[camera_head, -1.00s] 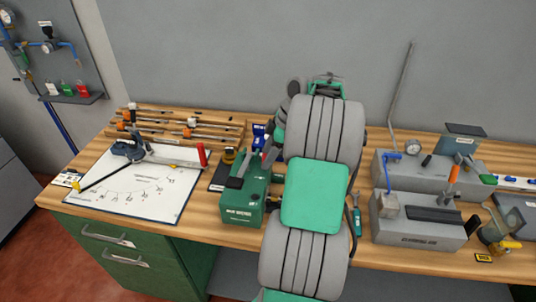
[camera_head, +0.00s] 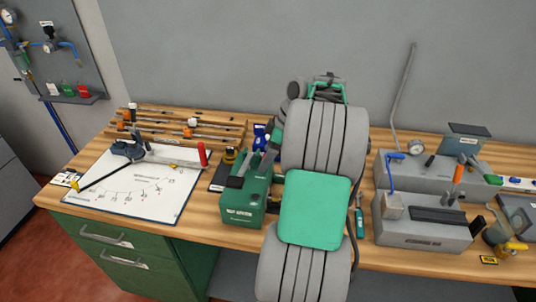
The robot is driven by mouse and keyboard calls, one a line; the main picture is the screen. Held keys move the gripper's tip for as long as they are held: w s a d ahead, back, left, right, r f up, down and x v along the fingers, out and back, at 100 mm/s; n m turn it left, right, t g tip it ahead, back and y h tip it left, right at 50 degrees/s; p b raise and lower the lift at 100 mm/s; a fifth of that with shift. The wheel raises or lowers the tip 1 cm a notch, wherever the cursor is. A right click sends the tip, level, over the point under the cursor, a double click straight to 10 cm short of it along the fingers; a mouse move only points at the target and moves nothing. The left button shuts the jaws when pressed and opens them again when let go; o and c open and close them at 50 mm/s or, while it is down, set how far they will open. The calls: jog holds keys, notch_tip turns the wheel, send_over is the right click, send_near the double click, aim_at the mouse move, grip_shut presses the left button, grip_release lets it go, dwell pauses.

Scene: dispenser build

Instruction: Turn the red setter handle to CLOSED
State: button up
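A red upright handle (camera_head: 202,154) stands at the right end of a pale bar on a white scale board (camera_head: 118,200). The bar runs left to a dark pivot block (camera_head: 127,149). My arm covers the middle of the view. Its far end bends down behind the green box, right of the red handle and apart from it. My gripper's fingers are too small and too hidden there to make out.
A green box (camera_head: 240,208) stands right of the board, close to my arm. A rack with orange-handled tools (camera_head: 190,128) lies behind the board. Grey blocks with blue and orange levers (camera_head: 425,228) fill the right bench. Open room is small between board and green box.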

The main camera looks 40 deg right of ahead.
jog(key=p+v, duration=0.1)
jog(key=v, duration=0.6)
jog(key=shift+s+r, duration=0.2)
jog(key=shift+r, duration=0.15)
